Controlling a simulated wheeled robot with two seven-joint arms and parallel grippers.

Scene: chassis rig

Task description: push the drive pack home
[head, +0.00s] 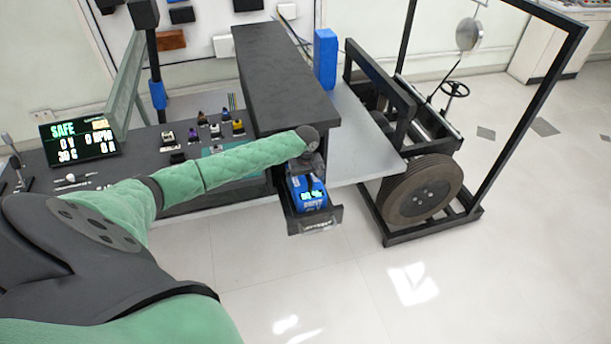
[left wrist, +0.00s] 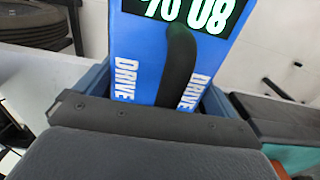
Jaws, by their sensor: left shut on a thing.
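The drive pack (head: 309,196) is a blue box with a lit readout on its top. It sits upright in a dark open-topped tray (head: 316,222) below the end of the black cabinet. My left gripper (head: 306,174) is above and behind the pack in the head view, shut on it. In the left wrist view the pack (left wrist: 146,60) fills the middle, with white DRIVE lettering, a green readout and a dark curved part across its face. The exact contact of the fingers is hidden. My right gripper is not in view.
A black cabinet (head: 285,75) stands on the bench behind the tray. To the right are a black frame (head: 430,236) and a large wheel (head: 423,190). A screen (head: 78,139) reads SAFE at the left. The floor in front of the tray is clear.

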